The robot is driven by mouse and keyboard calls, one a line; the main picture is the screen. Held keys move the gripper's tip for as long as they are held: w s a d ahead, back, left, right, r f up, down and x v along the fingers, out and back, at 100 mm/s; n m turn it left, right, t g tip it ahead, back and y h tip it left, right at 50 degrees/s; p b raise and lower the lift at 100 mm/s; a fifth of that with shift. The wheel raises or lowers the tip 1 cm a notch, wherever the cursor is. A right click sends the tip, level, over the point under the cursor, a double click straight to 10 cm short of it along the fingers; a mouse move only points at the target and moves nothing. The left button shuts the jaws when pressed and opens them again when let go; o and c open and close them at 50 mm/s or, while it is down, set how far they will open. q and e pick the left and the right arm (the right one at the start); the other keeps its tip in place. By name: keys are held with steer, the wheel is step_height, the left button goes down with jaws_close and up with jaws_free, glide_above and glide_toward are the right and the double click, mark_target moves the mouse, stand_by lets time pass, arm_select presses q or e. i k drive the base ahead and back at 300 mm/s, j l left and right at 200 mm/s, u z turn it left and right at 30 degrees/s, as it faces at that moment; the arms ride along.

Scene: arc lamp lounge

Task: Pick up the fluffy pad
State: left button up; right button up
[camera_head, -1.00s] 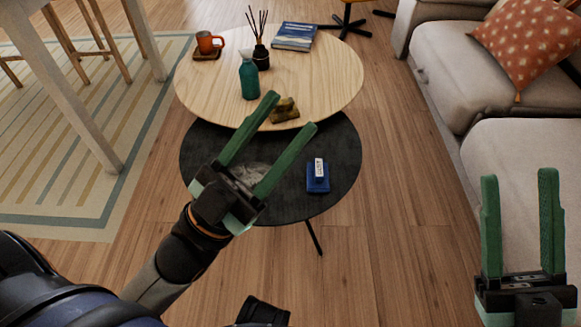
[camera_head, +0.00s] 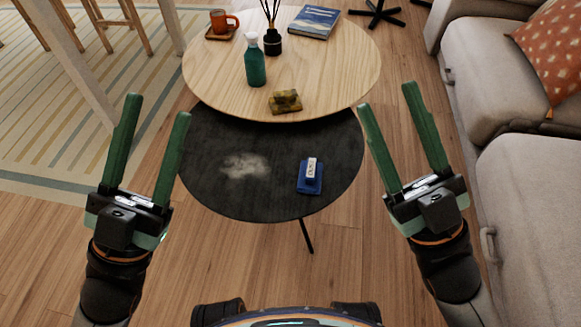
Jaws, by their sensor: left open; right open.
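No thing in view is plainly a fluffy pad. A blue pad-like block with a white, marked grip on top (camera_head: 310,177) lies on the right part of the low black table (camera_head: 270,205); its underside is hidden. A fuzzy whitish patch (camera_head: 243,166) lies left of it on the black top; I cannot tell whether it is dust or a thin pad. My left gripper (camera_head: 158,105) is open and empty, at the left of the black table in the picture. My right gripper (camera_head: 388,95) is open and empty, right of the table and the blue block.
A higher round wooden table (camera_head: 320,70) partly overhangs the black one. It bears a yellow-brown block (camera_head: 285,101), a teal bottle (camera_head: 254,62), a reed diffuser (camera_head: 272,40), an orange mug (camera_head: 222,22) and a blue book (camera_head: 315,21). A sofa (camera_head: 530,190) stands right.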

mark_target(310, 172)
steer(key=i+l+u, duration=0.1)
steer(key=l+u, duration=0.6)
steer(key=u, duration=0.15)
steer(key=l+u, duration=0.45)
steer(key=l, duration=0.3)
